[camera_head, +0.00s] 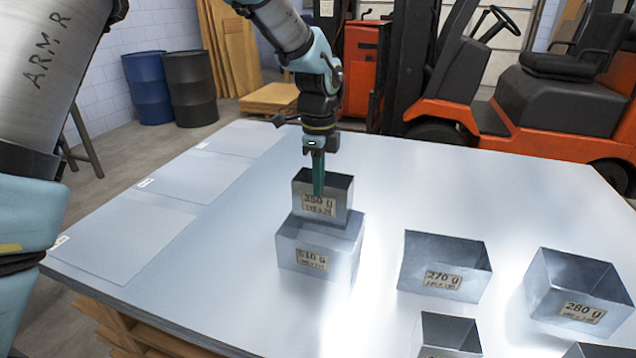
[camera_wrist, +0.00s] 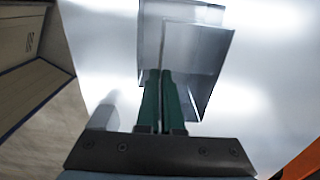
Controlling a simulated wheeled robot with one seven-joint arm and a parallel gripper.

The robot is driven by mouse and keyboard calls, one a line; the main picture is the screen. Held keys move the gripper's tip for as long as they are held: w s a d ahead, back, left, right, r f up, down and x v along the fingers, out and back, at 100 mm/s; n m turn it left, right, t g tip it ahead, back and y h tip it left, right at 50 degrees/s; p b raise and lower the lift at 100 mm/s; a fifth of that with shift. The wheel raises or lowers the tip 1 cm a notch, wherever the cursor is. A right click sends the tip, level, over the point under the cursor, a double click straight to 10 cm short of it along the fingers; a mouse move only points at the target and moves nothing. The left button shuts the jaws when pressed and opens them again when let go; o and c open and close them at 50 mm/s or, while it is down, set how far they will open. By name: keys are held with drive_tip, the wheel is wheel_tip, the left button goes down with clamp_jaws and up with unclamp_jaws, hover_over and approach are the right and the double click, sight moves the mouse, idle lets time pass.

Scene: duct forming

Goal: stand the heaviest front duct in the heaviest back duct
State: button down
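My gripper (camera_head: 318,190) is shut on the near wall of a small grey sheet-metal duct (camera_head: 340,190); its label seems to read 350 g, though the first digit is unclear. This duct is upright, with its lower part hidden behind the front wall of a larger duct (camera_head: 290,250), whose label looks like 510 g. In the wrist view the small duct (camera_wrist: 190,55) shows between and beyond my fingers (camera_wrist: 160,100). Whether it touches the larger duct's bottom is hidden. Other ducts are labelled 270 g (camera_head: 425,278) and 280 g (camera_head: 560,300).
Two smaller ducts, one at the bottom centre (camera_head: 450,330) and one at the bottom right (camera_head: 595,351), are cut off by the frame. Flat sheets (camera_head: 125,232) lie on the table's left side. The table behind the ducts is clear. A forklift (camera_head: 520,110) stands beyond.

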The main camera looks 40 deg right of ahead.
sight(319, 212)
drive_tip(key=shift+f+b, duration=1.9)
drive_tip(key=shift+f, duration=2.15)
drive_tip(key=c, duration=1)
unclamp_jaws()
wheel_tip(319, 212, up, 7)
drive_tip(key=p, duration=0.6)
drive_tip(key=shift+r, duration=0.1)
